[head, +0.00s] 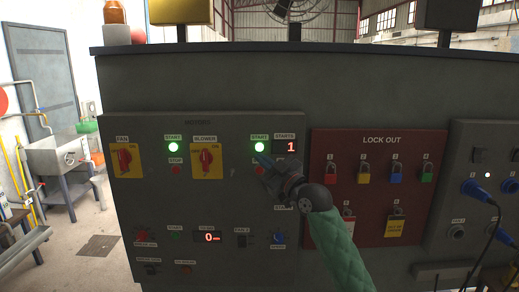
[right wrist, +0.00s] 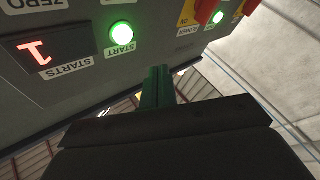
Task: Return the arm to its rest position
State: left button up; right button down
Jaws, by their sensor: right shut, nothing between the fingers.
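My right gripper (head: 264,162) is in front of the grey control panel (head: 225,135), just below the lit green START button (head: 259,147) beside the STARTS display (head: 285,145), which reads 1. Its fingers are shut and empty. My right arm, in a green sleeve, reaches up from the bottom. In the right wrist view, the shut green fingers (right wrist: 157,88) point toward the panel, and the lit START button (right wrist: 121,34) is just beyond them to the left. I cannot tell whether the fingertips touch the panel. The gripper partly hides the red button under START. My left gripper is not in view.
A second green START light (head: 173,147) glows between the red FAN switch (head: 124,160) and the red BLOWER switch (head: 206,160). A red LOCK OUT board (head: 371,220) with several padlocks is to the right. Blue plugs and cables (head: 477,190) hang at the far right. Floor shows at left.

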jog(key=w+d+f+m+g+h, duration=0.1)
jog(key=d+f+m+h, duration=0.15)
jog(key=f, duration=1.15)
jog(key=w+d+f+m+h, duration=0.1)
jog(key=f+m+h, duration=0.2)
jog(key=f, duration=1)
jog(key=s+d+f+m+g+h, duration=0.1)
jog(key=s+d+f, duration=0.15)
jog(key=f, duration=0.75)
jog(key=s+d+f+m+g+h, duration=0.15)
jog(key=s+f, duration=0.25)
jog(key=f, duration=0.5)
jog(key=s+d+f+g+h, duration=0.1)
jog(key=s+f+g, duration=0.15)
jog(key=f, duration=0.75)
jog(key=s+d+f+m+g+h, duration=0.1)
jog(key=s+d+f+g, duration=0.1)
jog(key=s+f, duration=0.9)
jog(key=s+d+f+m+g+h, duration=0.1)
jog(key=s+d+f+m+h, duration=0.1)
jog(key=s+f, duration=0.85)
jog(key=s+d+f+g+h, duration=0.1)
jog(key=s+d+f+g, duration=0.1)
jog(key=s+f, duration=0.6)
jog(key=s+d+f+m+g+h, duration=0.1)
jog(key=s+d+f+g, duration=0.2)
jog(key=s+f, duration=0.5)
jog(key=s, duration=0.9)
jog(key=shift+f, duration=0.3)
